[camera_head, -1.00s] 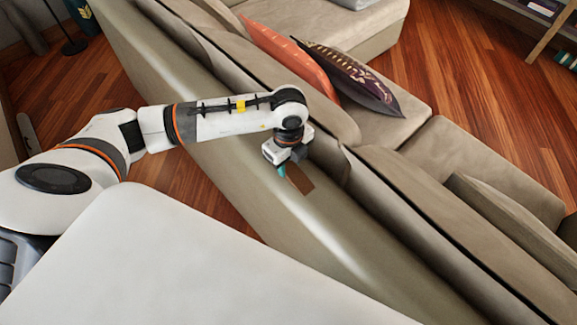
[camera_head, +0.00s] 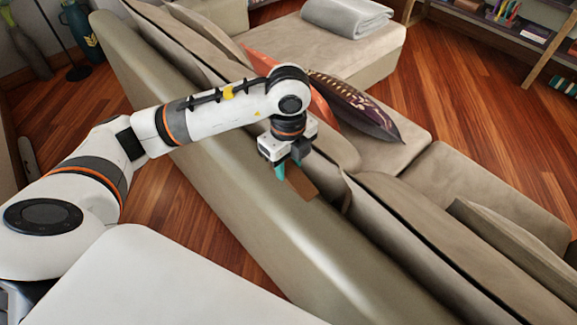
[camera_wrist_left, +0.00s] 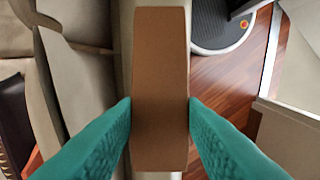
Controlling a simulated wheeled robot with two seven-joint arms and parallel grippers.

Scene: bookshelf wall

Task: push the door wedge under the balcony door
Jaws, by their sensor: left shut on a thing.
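My left gripper (camera_head: 288,172) is shut on a brown door wedge (camera_head: 301,183). It holds the wedge above the back of the beige sofa. In the left wrist view the wedge (camera_wrist_left: 160,95) stands between the two teal fingers, which touch its sides. My right gripper is not in view. I see no balcony door in these frames.
The long beige sofa (camera_head: 230,210) runs diagonally across the view below my left arm. An orange cushion (camera_head: 318,106) and a dark patterned cushion (camera_head: 357,106) lie on it. A bookshelf (camera_head: 520,40) stands at the back right. Wood floor (camera_head: 470,95) is bare beyond the sofa.

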